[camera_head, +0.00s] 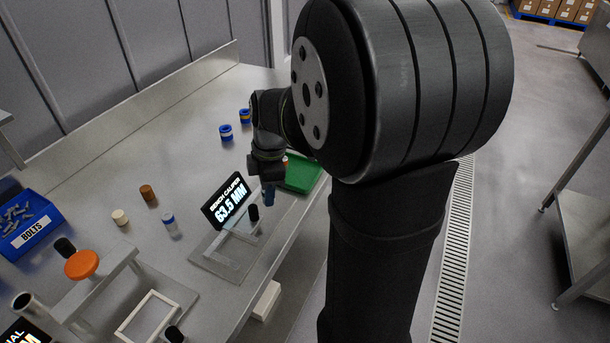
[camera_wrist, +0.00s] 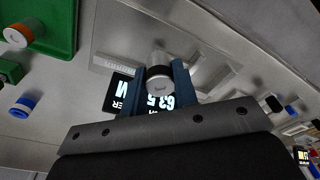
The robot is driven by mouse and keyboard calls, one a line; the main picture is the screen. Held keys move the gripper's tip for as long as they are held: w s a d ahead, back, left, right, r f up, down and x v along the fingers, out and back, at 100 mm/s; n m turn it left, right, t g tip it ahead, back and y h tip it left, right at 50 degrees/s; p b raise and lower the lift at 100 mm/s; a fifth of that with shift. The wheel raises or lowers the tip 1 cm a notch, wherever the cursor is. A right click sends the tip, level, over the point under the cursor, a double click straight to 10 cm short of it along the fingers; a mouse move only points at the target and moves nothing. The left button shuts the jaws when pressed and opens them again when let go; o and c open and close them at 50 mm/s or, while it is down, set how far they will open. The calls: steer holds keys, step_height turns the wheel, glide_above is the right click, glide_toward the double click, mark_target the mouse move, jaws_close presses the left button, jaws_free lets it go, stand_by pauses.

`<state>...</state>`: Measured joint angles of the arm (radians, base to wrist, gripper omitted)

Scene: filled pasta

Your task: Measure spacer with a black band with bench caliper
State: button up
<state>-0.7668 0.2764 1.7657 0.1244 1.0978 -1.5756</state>
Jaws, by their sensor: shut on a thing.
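My gripper (camera_head: 267,185) has blue fingers, and in the wrist view it is shut on a silver spacer with a black band (camera_wrist: 158,82). The spacer's round end faces the wrist camera. In the head view my gripper is just behind the right end of the bench caliper, and the spacer cannot be made out there. The bench caliper (camera_head: 222,262) is a grey frame with a black knob and a black display (camera_head: 227,201) reading 63.5 MM. Part of the display (camera_wrist: 122,92) shows behind the fingers in the wrist view. I cannot tell whether the spacer touches the caliper.
A green tray (camera_head: 302,175) is right of my gripper. Loose spacers stand on the bench: brown (camera_head: 147,192), cream (camera_head: 120,217), blue-and-white (camera_head: 168,218), and two blue ones farther back (camera_head: 226,132). A blue bolts bin (camera_head: 31,225) and an orange-knobbed fixture (camera_head: 82,264) are left.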

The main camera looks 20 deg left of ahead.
steer(key=s+a+r+n+h, duration=0.1)
steer(key=s+a+n, duration=0.2)
steer(key=s+n, duration=0.8)
steer(key=shift+m+g, duration=0.3)
steer(key=shift+m, duration=0.3)
steer(key=shift+s+d+f, duration=0.1)
steer(key=shift+s+f, duration=0.1)
steer(key=shift+f, duration=1.5)
steer(key=shift+s+f, duration=0.2)
steer(key=shift+f, duration=1.45)
steer(key=shift+f, duration=0.55)
steer(key=o, duration=1.1)
step_height(320, 180, up, 17)
steer(key=w, duration=0.2)
steer(key=shift+r, duration=0.15)
